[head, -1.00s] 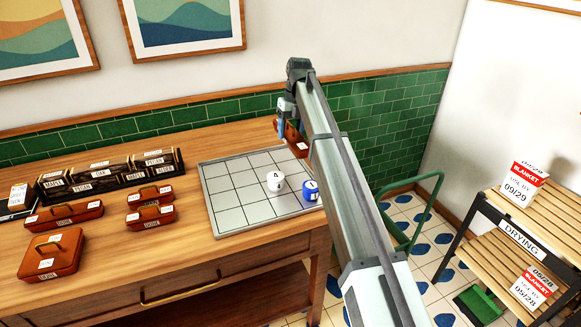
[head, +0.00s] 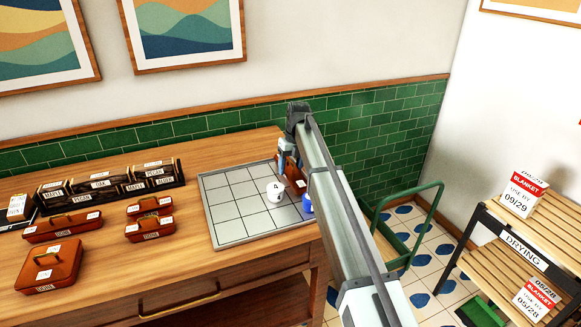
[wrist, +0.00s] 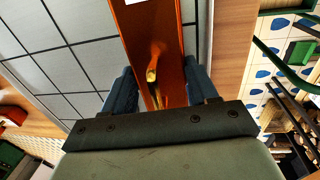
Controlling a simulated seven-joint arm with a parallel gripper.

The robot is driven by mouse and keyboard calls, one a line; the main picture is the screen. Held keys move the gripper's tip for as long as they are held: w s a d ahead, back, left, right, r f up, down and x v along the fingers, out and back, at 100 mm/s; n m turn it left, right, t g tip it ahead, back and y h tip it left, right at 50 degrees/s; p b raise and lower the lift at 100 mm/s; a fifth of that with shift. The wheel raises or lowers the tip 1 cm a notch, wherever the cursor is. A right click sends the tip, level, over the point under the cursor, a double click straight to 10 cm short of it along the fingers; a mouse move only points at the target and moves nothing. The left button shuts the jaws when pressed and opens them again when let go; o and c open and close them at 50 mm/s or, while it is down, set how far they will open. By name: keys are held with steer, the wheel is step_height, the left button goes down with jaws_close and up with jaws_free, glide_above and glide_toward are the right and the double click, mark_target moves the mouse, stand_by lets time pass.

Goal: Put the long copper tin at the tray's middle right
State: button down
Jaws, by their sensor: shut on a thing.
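My gripper (head: 285,160) is shut on a long copper tin (head: 297,176), partly hidden behind my arm. In the wrist view the copper tin (wrist: 150,45), with its brass handle and white label, sits between my two fingers (wrist: 158,92). The tin is at the right side of the grey gridded tray (head: 222,212), lying lengthwise along that side. I cannot tell whether it touches the tray. A white cup marked 4 (head: 275,190) stands on the tray left of the tin. A blue cup (head: 307,202) stands near the tray's front right, partly covered by my arm.
Left of the tray are another long tin (head: 62,227), two small tins (head: 149,205) (head: 150,229) and a square tin (head: 48,267). A dark labelled rack (head: 105,184) stands behind them. A green-railed cart (head: 425,225) and slatted shelf (head: 540,230) are right of the table.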

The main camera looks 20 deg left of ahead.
steer(key=shift+c, duration=1.5)
jaws_free()
step_height(320, 180, up, 12)
steer(key=w+d, duration=0.1)
steer(key=shift+w, duration=0.1)
